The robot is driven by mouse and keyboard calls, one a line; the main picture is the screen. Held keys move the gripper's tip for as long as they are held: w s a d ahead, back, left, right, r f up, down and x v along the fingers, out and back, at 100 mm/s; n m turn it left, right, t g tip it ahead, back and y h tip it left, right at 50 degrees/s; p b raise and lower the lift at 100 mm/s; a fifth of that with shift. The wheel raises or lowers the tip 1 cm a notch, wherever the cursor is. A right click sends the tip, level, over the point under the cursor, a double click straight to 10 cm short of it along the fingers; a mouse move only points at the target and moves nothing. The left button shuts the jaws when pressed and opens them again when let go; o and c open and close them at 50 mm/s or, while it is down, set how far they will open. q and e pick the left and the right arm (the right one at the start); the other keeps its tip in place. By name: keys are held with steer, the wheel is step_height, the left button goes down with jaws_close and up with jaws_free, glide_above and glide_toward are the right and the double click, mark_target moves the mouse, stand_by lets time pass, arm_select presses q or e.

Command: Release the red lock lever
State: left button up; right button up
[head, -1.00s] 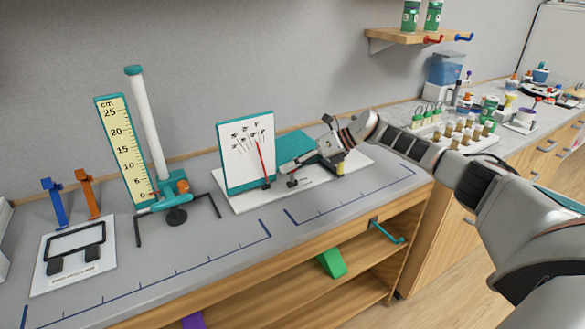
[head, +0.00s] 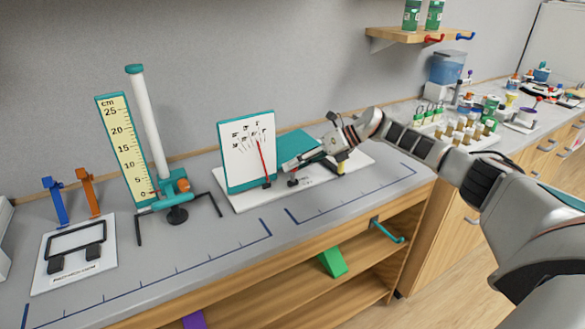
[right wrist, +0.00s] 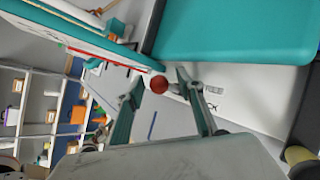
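The red ball-shaped knob of the lever (right wrist: 159,84) shows in the right wrist view, between my fingertips with gaps on both sides. My right gripper (right wrist: 160,78) is open around it; neither finger visibly touches it. In the head view my right gripper (head: 287,167) comes in from the right, low over the white base plate (head: 240,203) of a device with an upright dial card (head: 248,150) and red needle (head: 263,157). A small dark-footed post (head: 292,183) stands just below the fingertips. The lever's lower part is hidden. My left gripper is not in view.
A teal block (head: 297,144) lies behind the gripper on the same device. A tall tube stand with a centimetre scale (head: 125,147) stands to the left. A framed white plate (head: 73,257) lies at the far left. The bench front is clear.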

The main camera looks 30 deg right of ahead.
steer(key=v, duration=1)
steer(key=shift+s+d, duration=0.2)
steer(key=shift+d, duration=0.05)
steer(key=shift+r, duration=0.15)
